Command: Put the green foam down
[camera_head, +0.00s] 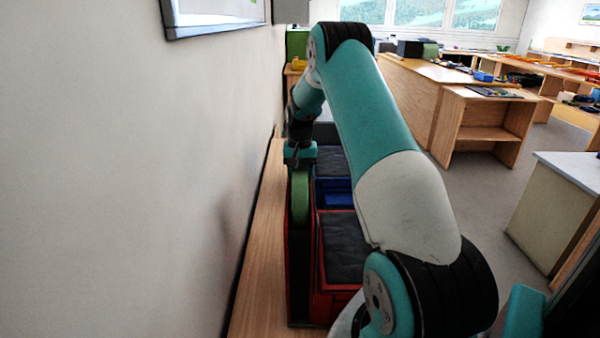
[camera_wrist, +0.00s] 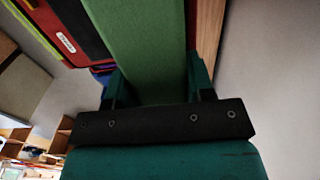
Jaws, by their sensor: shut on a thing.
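The green foam (camera_head: 300,197) is a long green block. It hangs below my gripper (camera_head: 299,158) in the head view, over the left side of the red box. In the wrist view the green foam (camera_wrist: 145,45) runs up between the two fingers of my gripper (camera_wrist: 155,85), which is shut on it. The foam's far end lies out of the wrist picture. I cannot tell whether its lower end touches anything.
The red box (camera_head: 322,306) stands on a wooden surface (camera_head: 262,265) along the wall at left. Dark padding (camera_head: 343,245) and a blue bin (camera_head: 334,192) sit to the foam's right. Wooden benches (camera_head: 480,130) stand farther off, with open floor between.

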